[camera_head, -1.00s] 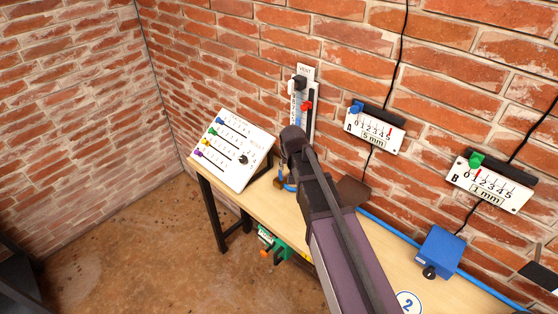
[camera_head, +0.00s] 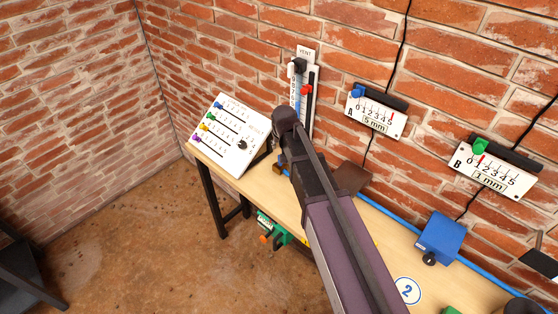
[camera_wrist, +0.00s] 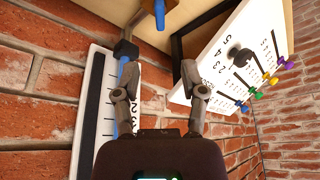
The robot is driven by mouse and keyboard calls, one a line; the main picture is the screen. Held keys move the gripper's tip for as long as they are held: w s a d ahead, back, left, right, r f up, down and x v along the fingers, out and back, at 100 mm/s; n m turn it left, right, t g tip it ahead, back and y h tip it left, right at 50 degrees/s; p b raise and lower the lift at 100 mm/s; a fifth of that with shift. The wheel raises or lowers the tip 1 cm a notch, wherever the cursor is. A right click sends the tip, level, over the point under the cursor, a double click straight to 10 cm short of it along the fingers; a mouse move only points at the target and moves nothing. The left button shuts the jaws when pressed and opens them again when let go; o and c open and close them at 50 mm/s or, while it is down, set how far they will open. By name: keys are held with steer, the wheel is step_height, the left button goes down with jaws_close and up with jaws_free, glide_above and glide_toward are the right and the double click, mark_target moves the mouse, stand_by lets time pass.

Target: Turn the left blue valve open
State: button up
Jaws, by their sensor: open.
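The blue valve handle (camera_wrist: 160,14) shows at the top of the wrist view, pointing down from the bench edge area, with a brass body (camera_wrist: 182,10) beside it. In the head view only a small brass part (camera_head: 279,169) shows next to my arm, and the rest of that valve is hidden. My gripper (camera_wrist: 158,62) is open and empty, with its two fingers spread below the blue handle in the wrist view. The handle lies beyond the fingertips, roughly in line with the gap, and is not touched. In the head view my arm hides most of my gripper.
A white slider board (camera_head: 222,150) stands on the bench (camera_head: 262,187), close to my right finger in the wrist view. The vent gauge (camera_head: 297,95) is on the brick wall. A blue box (camera_head: 439,238) sits farther right, with gauges A (camera_head: 376,112) and B (camera_head: 494,170) above.

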steer(key=shift+b+x, duration=5.45)
steer(key=shift+x, duration=0.75)
steer(key=shift+a, duration=0.1)
jaws_close()
